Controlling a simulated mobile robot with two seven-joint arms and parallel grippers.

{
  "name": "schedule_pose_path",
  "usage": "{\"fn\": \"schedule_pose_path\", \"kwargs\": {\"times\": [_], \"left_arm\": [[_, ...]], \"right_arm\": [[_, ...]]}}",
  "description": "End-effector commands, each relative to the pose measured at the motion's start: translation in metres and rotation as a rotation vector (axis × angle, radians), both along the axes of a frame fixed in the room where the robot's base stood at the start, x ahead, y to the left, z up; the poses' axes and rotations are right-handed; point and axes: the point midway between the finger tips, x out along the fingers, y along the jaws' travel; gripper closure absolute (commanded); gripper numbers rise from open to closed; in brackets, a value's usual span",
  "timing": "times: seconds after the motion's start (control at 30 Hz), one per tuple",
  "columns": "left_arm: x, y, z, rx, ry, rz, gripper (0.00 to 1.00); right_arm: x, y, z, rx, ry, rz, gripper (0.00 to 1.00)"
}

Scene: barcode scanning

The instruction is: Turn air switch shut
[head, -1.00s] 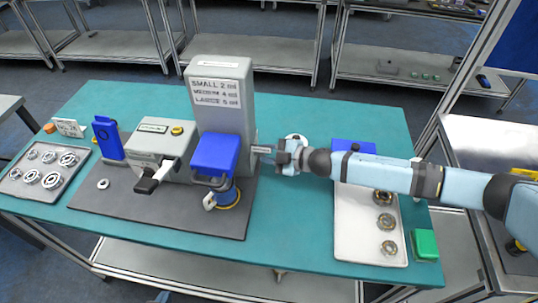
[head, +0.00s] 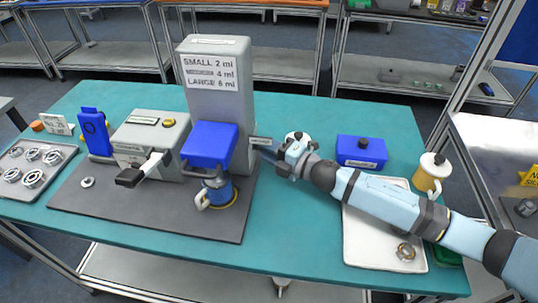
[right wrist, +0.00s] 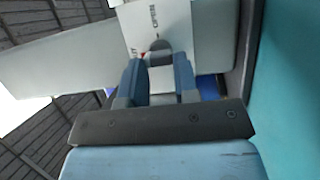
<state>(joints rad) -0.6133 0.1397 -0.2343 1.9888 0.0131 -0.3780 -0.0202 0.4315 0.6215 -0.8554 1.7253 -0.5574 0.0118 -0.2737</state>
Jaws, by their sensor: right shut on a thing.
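The grey machine tower (head: 216,110) stands on the dark base plate with a label on its front. The air switch is on its right side; in the right wrist view the switch knob (right wrist: 159,46) shows between my fingers, with a red mark and small lettering beside it. My right gripper (head: 264,146) reaches in from the right. In the right wrist view the right gripper (right wrist: 158,72) has its two blue fingers on either side of the knob, shut on it. The fingers hide much of the knob in the head view. My left gripper is not in view.
A blue press head (head: 209,144) with a blue mug (head: 217,188) under it is in front of the tower. A white tray (head: 364,242), a blue box (head: 361,151) and a yellow-and-white mug (head: 431,174) stand right. A bearing tray (head: 53,163) lies left.

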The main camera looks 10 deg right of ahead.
Motion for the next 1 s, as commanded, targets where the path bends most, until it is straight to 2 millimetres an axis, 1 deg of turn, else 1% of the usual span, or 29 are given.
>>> {"fn": "schedule_pose_path", "kwargs": {"times": [0.03, 0.1, 0.33, 0.57, 0.6, 0.7, 1.0], "left_arm": [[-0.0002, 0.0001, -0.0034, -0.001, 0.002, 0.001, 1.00], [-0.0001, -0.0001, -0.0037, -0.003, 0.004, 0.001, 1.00], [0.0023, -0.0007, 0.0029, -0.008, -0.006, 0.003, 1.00], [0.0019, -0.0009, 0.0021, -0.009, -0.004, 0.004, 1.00], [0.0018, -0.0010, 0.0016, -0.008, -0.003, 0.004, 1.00], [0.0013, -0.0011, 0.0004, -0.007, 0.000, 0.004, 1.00], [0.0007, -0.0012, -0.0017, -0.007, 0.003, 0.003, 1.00]], "right_arm": [[-0.0004, 0.0004, -0.0020, -0.004, -0.009, 0.001, 0.95], [-0.0004, 0.0005, -0.0017, -0.009, -0.020, 0.001, 0.95], [-0.0005, 0.0006, -0.0008, -0.014, -0.030, 0.001, 0.95], [-0.0005, 0.0008, -0.0007, -0.014, -0.030, 0.002, 0.95], [-0.0006, 0.0007, -0.0007, -0.014, -0.030, 0.002, 0.67], [-0.0004, 0.0007, -0.0007, -0.013, -0.030, 0.002, 0.46], [-0.0014, -0.0010, -0.0009, -0.013, -0.030, 0.001, 0.46]]}}
